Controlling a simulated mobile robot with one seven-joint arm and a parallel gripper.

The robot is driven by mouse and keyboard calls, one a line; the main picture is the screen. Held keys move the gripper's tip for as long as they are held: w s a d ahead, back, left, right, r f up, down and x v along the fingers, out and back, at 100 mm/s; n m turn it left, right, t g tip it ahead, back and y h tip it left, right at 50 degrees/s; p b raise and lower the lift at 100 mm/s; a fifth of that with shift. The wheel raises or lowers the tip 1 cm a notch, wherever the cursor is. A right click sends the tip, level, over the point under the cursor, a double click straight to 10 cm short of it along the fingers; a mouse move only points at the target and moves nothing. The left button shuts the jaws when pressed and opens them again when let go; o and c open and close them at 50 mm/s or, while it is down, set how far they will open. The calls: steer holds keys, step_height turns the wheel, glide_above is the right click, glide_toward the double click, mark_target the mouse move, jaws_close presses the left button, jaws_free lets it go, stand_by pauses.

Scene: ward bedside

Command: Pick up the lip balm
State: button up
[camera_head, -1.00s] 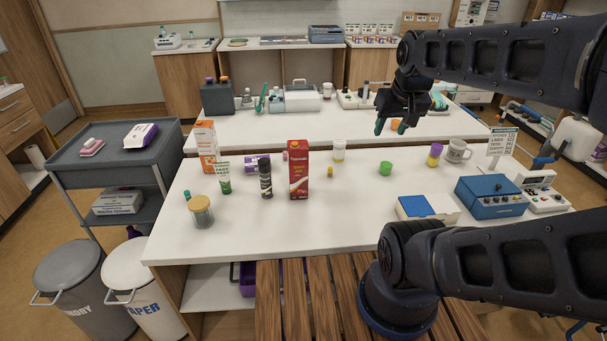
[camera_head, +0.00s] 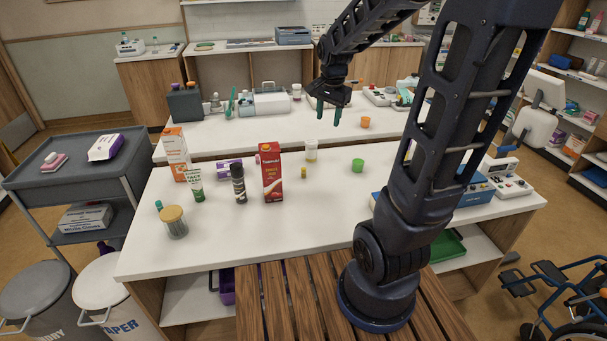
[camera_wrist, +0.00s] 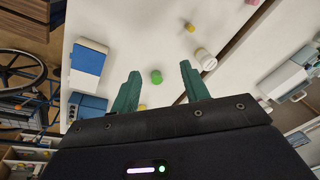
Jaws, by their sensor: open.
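No label marks the lip balm, so I cannot tell for sure which thing it is. Small candidates on the white table (camera_head: 280,225) are a short yellow cylinder (camera_head: 304,173), upright in the middle, and a small teal-capped item (camera_head: 159,205) at the left. The yellow one also shows near the top of the wrist view (camera_wrist: 189,27). My gripper (camera_head: 328,114) is open and empty, with teal fingers pointing down, raised above the table and apart from everything.
A dark spray can (camera_head: 239,184), a green-white tube (camera_head: 196,186) and a jar (camera_head: 174,222) stand left. The table's front middle is clear.

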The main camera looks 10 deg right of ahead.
steer(key=w+a+f+m+g, duration=0.25)
steer(key=w+f+m, duration=0.25)
steer(key=w+f, duration=0.5)
steer(key=m+h, duration=0.2)
steer(key=m, duration=0.3)
glide_toward(303, 168)
steer(key=shift+s+d+f, duration=0.1)
steer(key=shift+d+f, duration=0.2)
steer(key=shift+f, duration=1.45)
steer(key=shift+s+d+f, duration=0.1)
steer(key=shift+d+f, duration=0.25)
steer(key=shift+f, duration=1.4)
steer(key=shift+s+d+f, duration=0.1)
steer(key=shift+d+f, duration=0.2)
steer(key=shift+f, duration=1.4)
steer(key=shift+c, duration=0.3)
jaws_close()
